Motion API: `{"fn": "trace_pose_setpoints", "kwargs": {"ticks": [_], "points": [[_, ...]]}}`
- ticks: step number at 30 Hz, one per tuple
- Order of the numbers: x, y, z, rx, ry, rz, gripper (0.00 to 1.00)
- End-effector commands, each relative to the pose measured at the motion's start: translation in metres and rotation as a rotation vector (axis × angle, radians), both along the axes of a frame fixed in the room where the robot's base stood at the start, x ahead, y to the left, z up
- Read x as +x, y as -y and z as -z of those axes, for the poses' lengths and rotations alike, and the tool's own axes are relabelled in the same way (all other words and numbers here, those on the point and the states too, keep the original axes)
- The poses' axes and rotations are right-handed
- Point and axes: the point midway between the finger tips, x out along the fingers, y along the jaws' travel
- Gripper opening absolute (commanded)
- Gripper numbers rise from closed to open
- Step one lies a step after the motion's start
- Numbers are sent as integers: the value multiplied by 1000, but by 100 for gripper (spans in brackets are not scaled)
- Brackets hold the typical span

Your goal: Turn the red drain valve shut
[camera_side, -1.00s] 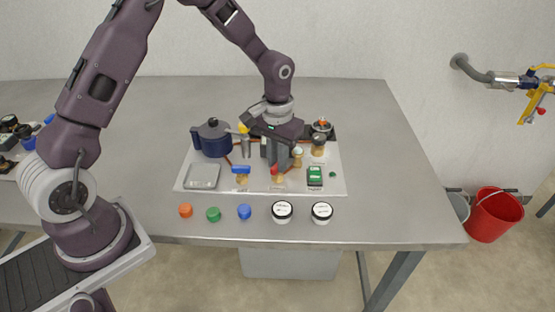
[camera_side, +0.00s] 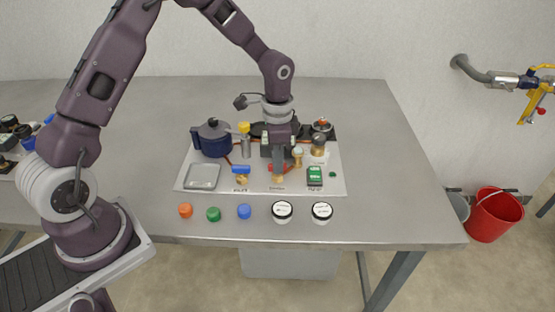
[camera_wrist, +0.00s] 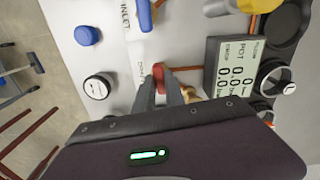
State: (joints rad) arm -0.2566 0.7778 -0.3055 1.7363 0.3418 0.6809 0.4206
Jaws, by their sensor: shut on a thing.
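The red drain valve handle (camera_side: 270,167) is on the white board in the side view, above its brass body (camera_side: 279,179). It lies roughly crosswise, with red showing on either side of my fingers. My gripper (camera_side: 279,171) points straight down and is shut on the handle. In the wrist view the red handle (camera_wrist: 159,72) sits between the two fingertips of my gripper (camera_wrist: 161,84), and the fingers hide part of it. The valve's body is mostly hidden there.
A blue-handled valve (camera_side: 241,170) stands just left, near a grey tray (camera_side: 203,176). A dark blue pot (camera_side: 212,140) stands behind left. Several caps and jars line the front. A display (camera_wrist: 232,66) shows in the wrist view.

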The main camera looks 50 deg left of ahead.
Motion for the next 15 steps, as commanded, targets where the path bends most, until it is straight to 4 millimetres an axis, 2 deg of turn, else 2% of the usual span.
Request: {"fn": "trace_pose_setpoints", "kwargs": {"ticks": [15], "points": [[1, 0, -1, 0, 4, 144, 0]]}}
